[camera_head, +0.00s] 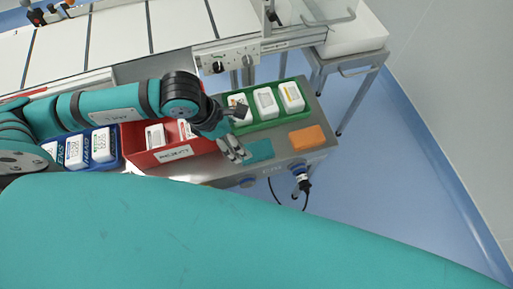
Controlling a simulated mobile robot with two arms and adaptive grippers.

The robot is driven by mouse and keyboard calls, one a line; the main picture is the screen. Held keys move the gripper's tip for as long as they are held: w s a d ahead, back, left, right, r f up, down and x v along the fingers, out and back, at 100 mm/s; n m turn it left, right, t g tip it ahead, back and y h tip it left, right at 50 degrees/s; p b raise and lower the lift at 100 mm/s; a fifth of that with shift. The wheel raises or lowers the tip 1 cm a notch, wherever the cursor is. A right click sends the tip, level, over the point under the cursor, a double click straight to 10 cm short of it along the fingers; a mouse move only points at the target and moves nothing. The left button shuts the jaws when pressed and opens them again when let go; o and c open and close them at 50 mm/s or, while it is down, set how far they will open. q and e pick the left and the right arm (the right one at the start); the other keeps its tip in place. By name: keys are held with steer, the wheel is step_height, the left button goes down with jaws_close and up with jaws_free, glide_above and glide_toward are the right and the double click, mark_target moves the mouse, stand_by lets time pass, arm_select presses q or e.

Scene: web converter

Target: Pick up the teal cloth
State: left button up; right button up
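The teal cloth (259,151) lies flat on the metal table top, near its front edge and left of an orange cloth. My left gripper (238,152) is just left of the teal cloth, pointing down toward the table. Its grey fingertips are beside the cloth's left edge; whether they touch it I cannot tell. The fingers are small and partly hidden by the wrist, so their opening is unclear. The cloth looks flat, not lifted. My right gripper is out of view.
The orange cloth (307,137) lies to the right. A green tray (277,121), a red bin (141,158) and a blue bin (116,160) hold white containers. The conveyor (120,30) runs behind. A large teal part of my own body covers the foreground.

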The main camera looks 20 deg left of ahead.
arm_select(q)
glide_above(253, 150)
steer(key=s+a, duration=0.1)
steer(key=s, duration=0.1)
step_height(253, 150, down, 6)
steer(key=shift+w+a+f+p, duration=0.1)
steer(key=shift+w+a+p, duration=0.05)
steer(key=shift+p, duration=0.15)
steer(key=x, duration=0.2)
steer(key=p+x, duration=0.1)
steer(key=x, duration=0.1)
steer(key=shift+w+f, duration=0.3)
steer(key=shift+f, duration=0.3)
steer(key=c, duration=1.1)
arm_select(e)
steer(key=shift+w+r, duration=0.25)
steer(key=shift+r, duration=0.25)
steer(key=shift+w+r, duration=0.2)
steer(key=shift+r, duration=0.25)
arm_select(q)
steer(key=shift+r, duration=0.1)
step_height(253, 150, up, 10)
steer(key=b, duration=0.1)
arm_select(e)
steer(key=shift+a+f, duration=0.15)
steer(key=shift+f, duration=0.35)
